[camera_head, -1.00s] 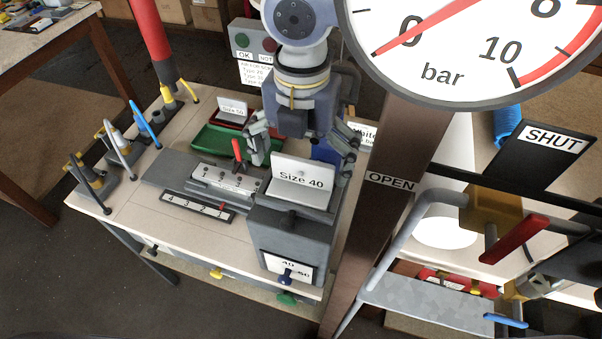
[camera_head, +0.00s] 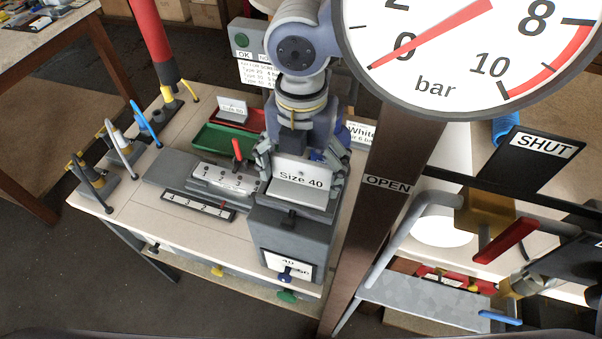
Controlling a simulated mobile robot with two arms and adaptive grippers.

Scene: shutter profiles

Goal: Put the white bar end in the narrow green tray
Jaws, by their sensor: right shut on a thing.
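The green tray (camera_head: 226,141) lies at the back of the bench, left of my right gripper (camera_head: 299,168). My right gripper points down behind the "Size 40" plate (camera_head: 302,173), with a finger showing on either side. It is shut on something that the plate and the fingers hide. I cannot make out the white bar end for certain. My left gripper is not in view.
A red tray (camera_head: 243,119) adjoins the green one. A grey fixture (camera_head: 228,178) with a red lever stands in front. Tools on stands line the bench's left end. A gauge (camera_head: 470,50) and a brown post (camera_head: 385,170) block the right.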

